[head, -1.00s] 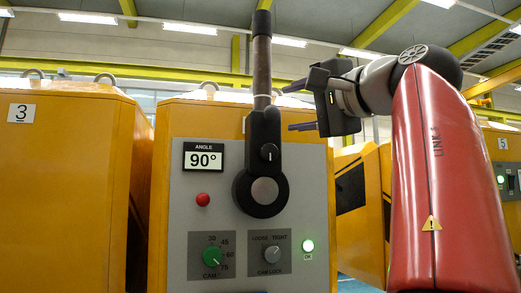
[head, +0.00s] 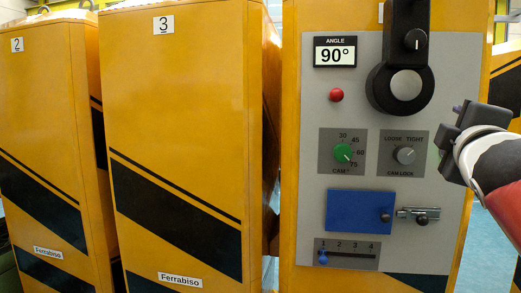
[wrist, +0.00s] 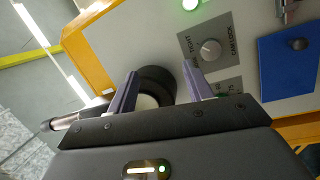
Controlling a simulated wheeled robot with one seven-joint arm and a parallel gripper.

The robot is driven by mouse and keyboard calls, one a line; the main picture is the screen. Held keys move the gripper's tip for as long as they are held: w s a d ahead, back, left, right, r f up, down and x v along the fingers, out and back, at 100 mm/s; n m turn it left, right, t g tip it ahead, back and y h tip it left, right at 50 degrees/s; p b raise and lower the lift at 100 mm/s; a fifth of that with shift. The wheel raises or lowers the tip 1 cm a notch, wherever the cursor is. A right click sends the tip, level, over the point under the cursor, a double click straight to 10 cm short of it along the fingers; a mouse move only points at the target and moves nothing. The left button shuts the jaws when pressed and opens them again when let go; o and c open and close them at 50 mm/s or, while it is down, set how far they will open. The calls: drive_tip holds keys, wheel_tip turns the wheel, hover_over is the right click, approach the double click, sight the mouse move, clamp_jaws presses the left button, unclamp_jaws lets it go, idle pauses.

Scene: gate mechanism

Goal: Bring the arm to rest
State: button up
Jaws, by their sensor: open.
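My gripper (wrist: 160,88) shows in the wrist view with its two fingers apart and nothing between them. In the head view my gripper (head: 458,128) is at the right edge, beside the grey panel of the yellow machine, and its fingertips are hard to make out. The black lever (head: 405,55) stands upright on the panel, its top cut off by the frame. The angle display (head: 335,52) reads 90°. In the wrist view the lever's round hub (wrist: 157,84) lies behind the fingers; I cannot tell the distance.
Yellow cabinets (head: 185,70) stand to the left.

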drive_tip(key=s+a+f+m+g+y, duration=0.15)
drive_tip(key=a+f, duration=0.25)
drive_tip(key=f, duration=0.4)
drive_tip(key=s+a+f+m+g+y, duration=0.1)
drive_tip(key=a+f+m+g+y, duration=0.15)
drive_tip(key=f, duration=0.55)
drive_tip(key=s+a+f+m+g+y, duration=0.1)
drive_tip(key=a+f+m+g, duration=0.2)
drive_tip(key=f, duration=0.5)
drive_tip(key=s+a+f+m+g+y, duration=0.1)
drive_tip(key=s+a+f+g, duration=0.1)
drive_tip(key=s+a+f, duration=0.3)
drive_tip(key=s+a+f+m+g+y, duration=0.2)
drive_tip(key=s+a+f, duration=0.2)
drive_tip(key=f, duration=0.6)
drive_tip(key=shift+s+a+f+g+y, duration=0.2)
drive_tip(key=shift+s+a+g+y, duration=0.15)
drive_tip(key=shift+s+g, duration=0.1)
